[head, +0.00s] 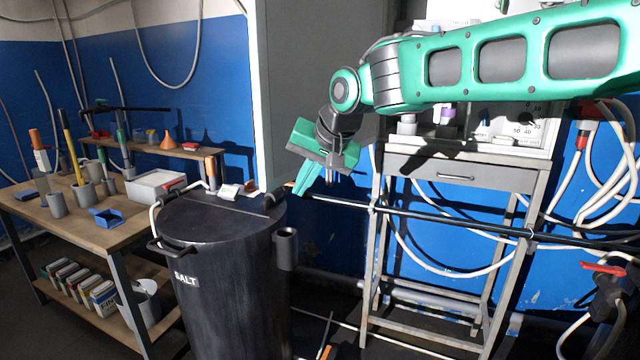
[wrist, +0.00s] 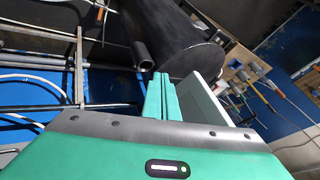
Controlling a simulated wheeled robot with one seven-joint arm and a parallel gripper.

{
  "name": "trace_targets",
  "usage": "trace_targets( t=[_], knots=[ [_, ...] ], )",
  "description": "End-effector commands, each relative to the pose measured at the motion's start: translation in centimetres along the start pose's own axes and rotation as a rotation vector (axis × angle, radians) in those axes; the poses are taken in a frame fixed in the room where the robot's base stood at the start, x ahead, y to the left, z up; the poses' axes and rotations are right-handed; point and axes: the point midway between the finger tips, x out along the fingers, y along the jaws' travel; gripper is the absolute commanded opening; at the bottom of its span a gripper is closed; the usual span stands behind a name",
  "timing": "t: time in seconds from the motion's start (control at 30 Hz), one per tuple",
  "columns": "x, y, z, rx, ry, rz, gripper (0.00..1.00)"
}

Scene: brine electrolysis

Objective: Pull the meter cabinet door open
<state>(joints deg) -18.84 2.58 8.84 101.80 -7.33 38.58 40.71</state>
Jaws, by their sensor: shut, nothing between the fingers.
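The meter cabinet (head: 548,140) stands on a grey metal stand at the right, partly hidden behind my arm. Its front is open to view, with bottles and a dial panel inside. A large grey panel (head: 300,60), which looks like its door swung out to the left, stands upright behind my gripper. Its hinge side and any handle are hidden or out of frame. My gripper (head: 303,180) is shut and empty, pointing down in front of the panel's lower part. In the wrist view the fingers (wrist: 158,88) are together, beside a pale panel (wrist: 206,92); I cannot tell whether they touch it.
A dark salt drum (head: 225,270) stands close below and left of my gripper. A workbench (head: 130,205) with cups and tools is at the left. A dark horizontal bar (head: 450,215) crosses before the stand (head: 376,250). Cables hang at the right.

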Motion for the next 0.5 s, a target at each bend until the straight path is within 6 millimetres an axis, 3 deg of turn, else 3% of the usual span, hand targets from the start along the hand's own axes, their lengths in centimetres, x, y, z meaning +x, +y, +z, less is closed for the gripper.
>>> trace_targets(
  t=[0.2,0.5],
  knots=[
    [-4.9,-1.4,0.6,-0.003,0.007,-0.006,0.0],
    [-8.8,-2.2,1.2,-0.003,0.004,-0.004,0.0]
  ],
)
